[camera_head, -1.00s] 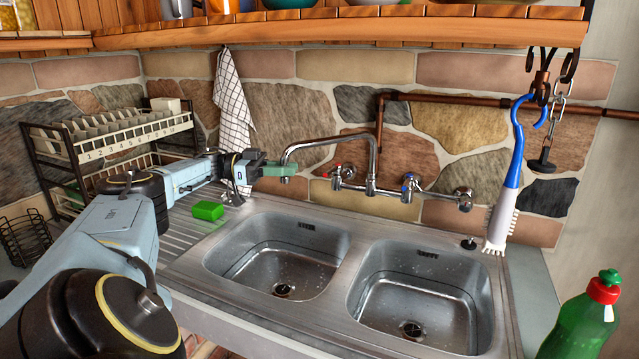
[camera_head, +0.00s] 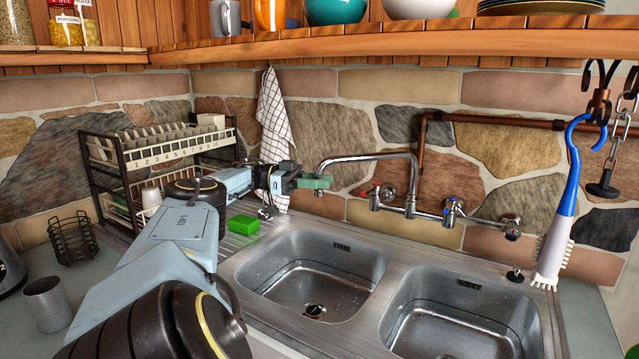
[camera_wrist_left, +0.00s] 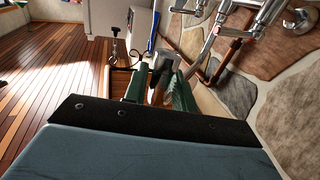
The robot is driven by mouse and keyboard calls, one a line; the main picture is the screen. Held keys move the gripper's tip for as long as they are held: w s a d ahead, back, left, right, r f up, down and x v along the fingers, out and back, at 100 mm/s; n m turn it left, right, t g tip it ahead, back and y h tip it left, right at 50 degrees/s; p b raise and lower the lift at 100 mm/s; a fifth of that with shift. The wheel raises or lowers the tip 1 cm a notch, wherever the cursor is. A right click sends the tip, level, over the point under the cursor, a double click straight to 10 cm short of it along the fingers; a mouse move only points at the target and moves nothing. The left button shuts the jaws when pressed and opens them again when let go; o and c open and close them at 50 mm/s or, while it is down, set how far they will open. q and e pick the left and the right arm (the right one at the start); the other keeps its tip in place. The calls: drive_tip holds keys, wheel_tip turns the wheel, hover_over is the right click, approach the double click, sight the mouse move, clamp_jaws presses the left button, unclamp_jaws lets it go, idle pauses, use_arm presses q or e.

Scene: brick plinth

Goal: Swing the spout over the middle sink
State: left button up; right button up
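The chrome spout (camera_head: 365,157) comes from the wall tap (camera_head: 411,200) and points left along the stone wall. Its tip is near the back left of the left sink basin (camera_head: 320,262). The right sink basin (camera_head: 465,305) lies beside it; only two basins show. My left gripper (camera_head: 316,183) is at the spout's tip, with its green fingers against it. In the left wrist view, the fingers (camera_wrist_left: 158,92) stand on both sides of the spout's end (camera_wrist_left: 164,62) and seem closed on it. Exact contact is partly hidden. My right gripper is out of view.
A green sponge (camera_head: 244,225) lies on the drainboard below my left gripper. A dish rack (camera_head: 165,155) stands at the left and a checked towel (camera_head: 272,115) hangs behind the gripper. A blue-handled brush (camera_head: 567,205) hangs at the right. Both basins are empty.

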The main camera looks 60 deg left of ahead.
use_arm(q)
drive_tip(key=shift+o, duration=1.1)
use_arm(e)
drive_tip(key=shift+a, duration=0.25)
